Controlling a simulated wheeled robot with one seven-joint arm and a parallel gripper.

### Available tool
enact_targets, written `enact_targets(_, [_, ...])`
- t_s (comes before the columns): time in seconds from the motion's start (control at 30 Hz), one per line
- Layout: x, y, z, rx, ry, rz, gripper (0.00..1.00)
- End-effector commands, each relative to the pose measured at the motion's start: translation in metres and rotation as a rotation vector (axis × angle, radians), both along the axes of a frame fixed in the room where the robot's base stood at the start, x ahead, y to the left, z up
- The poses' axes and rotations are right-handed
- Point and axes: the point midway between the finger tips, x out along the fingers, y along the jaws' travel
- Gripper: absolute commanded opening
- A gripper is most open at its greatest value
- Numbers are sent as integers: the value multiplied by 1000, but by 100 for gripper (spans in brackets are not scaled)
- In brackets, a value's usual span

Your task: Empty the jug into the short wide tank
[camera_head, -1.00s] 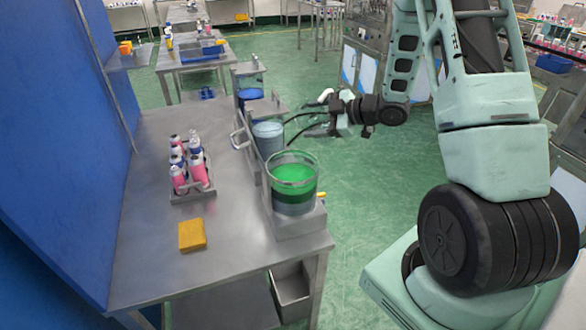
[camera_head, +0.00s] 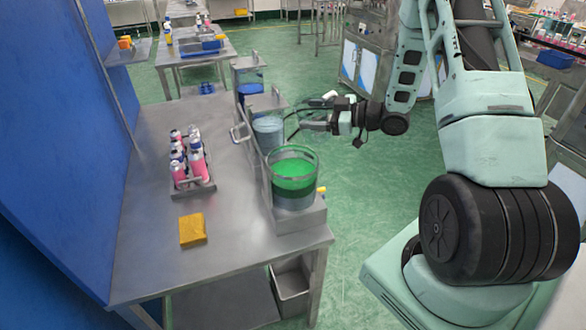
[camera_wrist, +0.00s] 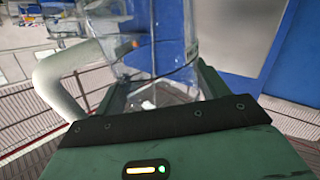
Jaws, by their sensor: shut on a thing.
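A clear jug (camera_wrist: 150,45) with a pale curved handle (camera_wrist: 68,78) fills the middle of the wrist view, held close against my gripper. In the head view my gripper (camera_head: 302,122) is shut on it beside the bench's right edge; the jug's clear body is hard to make out there. Whether liquid is left in it I cannot tell. A wide clear tank with green liquid (camera_head: 294,170) stands nearest on the bench's right edge. Behind it stand a tank with grey-blue contents (camera_head: 268,130) and a blue one (camera_head: 250,90). The green one looks widest.
The steel bench (camera_head: 150,230) bears a rack of pink and white bottles (camera_head: 192,160) and a yellow sponge-like block (camera_head: 193,230). A blue wall (camera_head: 60,150) bounds it at left. A grey bin (camera_head: 290,290) sits below.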

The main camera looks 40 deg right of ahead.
Motion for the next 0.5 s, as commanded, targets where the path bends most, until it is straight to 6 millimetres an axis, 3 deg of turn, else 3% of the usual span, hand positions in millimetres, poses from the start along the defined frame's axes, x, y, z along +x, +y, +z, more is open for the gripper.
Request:
enact_targets(0.03, [-1,1,-10,67,2,-3,33])
enact_targets(0.2, [0,5,-12,213,0,-1,33])
enact_targets(0.5, [0,6,-10,222,0,0,33])
